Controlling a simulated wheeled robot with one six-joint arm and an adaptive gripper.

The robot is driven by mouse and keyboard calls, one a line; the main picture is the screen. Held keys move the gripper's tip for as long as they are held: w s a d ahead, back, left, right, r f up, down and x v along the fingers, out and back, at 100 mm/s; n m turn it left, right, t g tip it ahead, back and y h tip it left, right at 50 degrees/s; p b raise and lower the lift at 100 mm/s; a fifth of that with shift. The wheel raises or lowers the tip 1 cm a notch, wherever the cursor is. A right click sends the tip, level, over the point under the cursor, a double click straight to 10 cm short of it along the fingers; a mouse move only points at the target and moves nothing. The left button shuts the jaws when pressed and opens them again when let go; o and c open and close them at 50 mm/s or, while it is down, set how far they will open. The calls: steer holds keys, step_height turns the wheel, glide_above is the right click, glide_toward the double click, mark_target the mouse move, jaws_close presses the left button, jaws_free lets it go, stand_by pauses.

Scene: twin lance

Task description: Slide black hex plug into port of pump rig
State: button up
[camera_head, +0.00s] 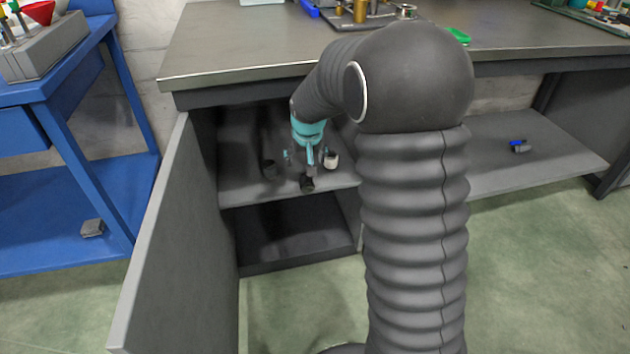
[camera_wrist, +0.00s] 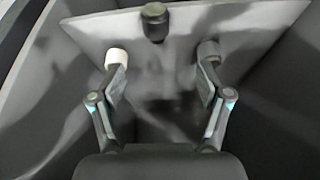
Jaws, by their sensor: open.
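A black plug-like piece (camera_head: 307,183) stands near the front edge of the upper cabinet shelf; it also shows at the top middle of the wrist view (camera_wrist: 154,20). Its hex shape is too small to make out. My gripper (camera_head: 308,158) is inside the cabinet above this shelf. In the wrist view its two fingers (camera_wrist: 162,88) are spread with nothing between them, and the black piece lies beyond the tips, apart from them. No pump rig or port can be told for certain; brass parts (camera_head: 360,10) stand on the bench top, partly cut off.
A white-topped piece (camera_head: 332,160) and a dark grey piece (camera_head: 268,169) stand on the same shelf, either side of my gripper. The cabinet's open door (camera_head: 165,250) is at left, the bench top (camera_head: 240,50) above. A blue-and-black item (camera_head: 519,146) lies on the right shelf.

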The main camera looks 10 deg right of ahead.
mark_target(307, 179)
steer(key=x, duration=0.8)
steer(key=shift+s+a+f, duration=0.1)
steer(key=shift+f, duration=0.05)
steer(key=shift+s+d+x, duration=0.1)
steer(key=shift+d+x, duration=0.1)
steer(key=shift+x, duration=1.15)
steer(key=shift+s+d+x, duration=0.1)
steer(key=shift+d+x, duration=0.05)
steer(key=shift+x, duration=1.15)
steer(key=shift+f, duration=0.1)
jaws_close()
